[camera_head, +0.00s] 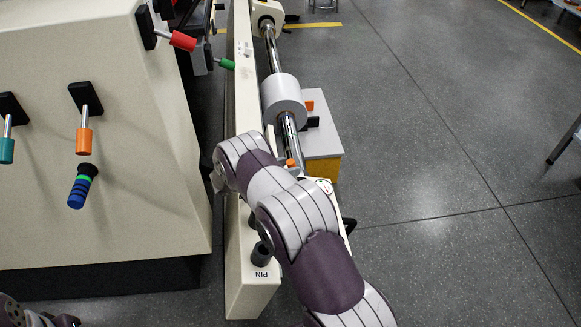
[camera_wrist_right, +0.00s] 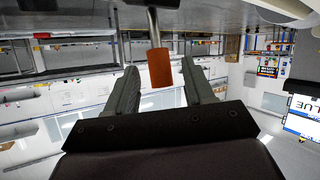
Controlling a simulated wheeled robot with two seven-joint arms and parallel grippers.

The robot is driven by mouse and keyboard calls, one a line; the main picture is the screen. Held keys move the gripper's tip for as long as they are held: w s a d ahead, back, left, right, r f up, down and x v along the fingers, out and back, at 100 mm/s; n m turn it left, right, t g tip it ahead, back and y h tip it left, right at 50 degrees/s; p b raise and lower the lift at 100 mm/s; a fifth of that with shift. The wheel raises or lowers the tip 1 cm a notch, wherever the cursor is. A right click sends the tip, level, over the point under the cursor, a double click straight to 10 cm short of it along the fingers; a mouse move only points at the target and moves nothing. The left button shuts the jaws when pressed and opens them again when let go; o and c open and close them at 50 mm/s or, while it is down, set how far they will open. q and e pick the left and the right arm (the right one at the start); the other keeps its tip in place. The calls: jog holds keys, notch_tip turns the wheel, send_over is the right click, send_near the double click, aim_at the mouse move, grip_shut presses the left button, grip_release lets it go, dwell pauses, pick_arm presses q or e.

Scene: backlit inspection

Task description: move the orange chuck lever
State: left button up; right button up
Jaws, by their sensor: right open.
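In the right wrist view, an orange cylindrical grip (camera_wrist_right: 160,68) on a bright metal rod comes down from the top. My right gripper (camera_wrist_right: 160,74) is open, with one finger on each side of the grip and gaps showing on both sides. In the head view, my right arm hides the gripper. A small orange lever end (camera_head: 291,163) shows beside that arm near the spindle. Another orange-gripped lever (camera_head: 84,140) is on the cream cabinet at left, with no gripper by it. Only a dark, cropped part of my left arm shows at the bottom left.
The cream cabinet (camera_head: 140,215) also carries a teal lever (camera_head: 7,150), a red lever (camera_head: 182,40) and a blue banded handle (camera_head: 80,187). A green lever (camera_head: 227,64) and a white roller (camera_head: 284,98) lie beyond my right arm. Grey floor (camera_head: 450,150) is open at right.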

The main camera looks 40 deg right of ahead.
jog(key=shift+x, duration=1.15)
jog(key=shift+r, duration=0.1)
grip_shut()
jog(key=shift+d, duration=0.1)
